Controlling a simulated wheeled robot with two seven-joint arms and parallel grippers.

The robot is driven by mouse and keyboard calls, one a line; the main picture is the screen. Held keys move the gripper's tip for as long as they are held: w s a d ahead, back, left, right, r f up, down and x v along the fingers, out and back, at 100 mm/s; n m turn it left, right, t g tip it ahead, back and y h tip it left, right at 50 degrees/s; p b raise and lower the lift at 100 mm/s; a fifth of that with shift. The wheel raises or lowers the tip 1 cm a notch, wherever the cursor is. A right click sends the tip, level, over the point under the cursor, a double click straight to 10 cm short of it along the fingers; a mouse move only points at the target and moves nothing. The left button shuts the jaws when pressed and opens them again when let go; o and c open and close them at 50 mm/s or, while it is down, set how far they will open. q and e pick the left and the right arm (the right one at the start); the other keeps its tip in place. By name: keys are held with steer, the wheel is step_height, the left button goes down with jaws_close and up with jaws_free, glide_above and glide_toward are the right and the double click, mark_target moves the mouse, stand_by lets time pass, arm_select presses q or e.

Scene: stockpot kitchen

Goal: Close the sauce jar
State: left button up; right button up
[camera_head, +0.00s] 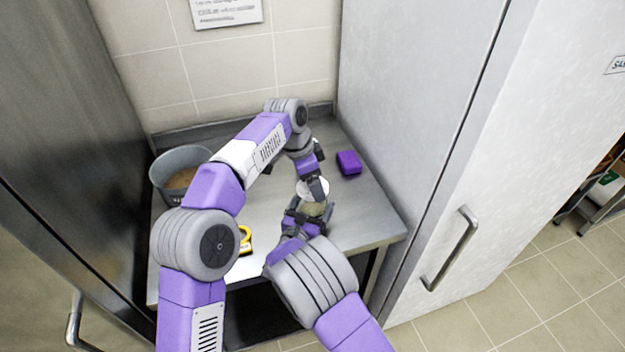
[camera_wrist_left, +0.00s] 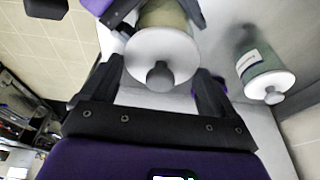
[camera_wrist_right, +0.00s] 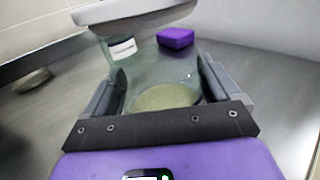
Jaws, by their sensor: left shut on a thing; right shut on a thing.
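The sauce jar (camera_wrist_right: 150,75) is clear glass with yellowish sauce low inside. My right gripper (camera_wrist_right: 165,100) is shut around its body; in the head view this gripper (camera_head: 308,212) is over the counter. The white round lid (camera_wrist_left: 162,58) has a grey knob and lies over the jar's mouth. In the right wrist view the lid (camera_wrist_right: 135,14) is at the jar's top; whether it is fully seated I cannot tell. My left gripper (camera_wrist_left: 168,88) is shut on the lid, a finger on each side; in the head view it (camera_head: 316,186) is just above the jar.
A second jar (camera_wrist_left: 262,62) with a label and white knobbed lid stands nearby. A purple block (camera_head: 348,163) lies at the back right of the steel counter (camera_head: 365,215). A grey pot (camera_head: 165,165) stands at the left, and a yellow object (camera_head: 246,240) near the front edge.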

arm_select(q)
steer(key=shift+f, duration=0.5)
steer(key=shift+f, duration=0.9)
steer(key=shift+f, duration=0.6)
steer(key=o, duration=0.8)
steer(key=shift+c, duration=0.2)
steer(key=v, duration=1.2)
steer(key=shift+s, duration=0.1)
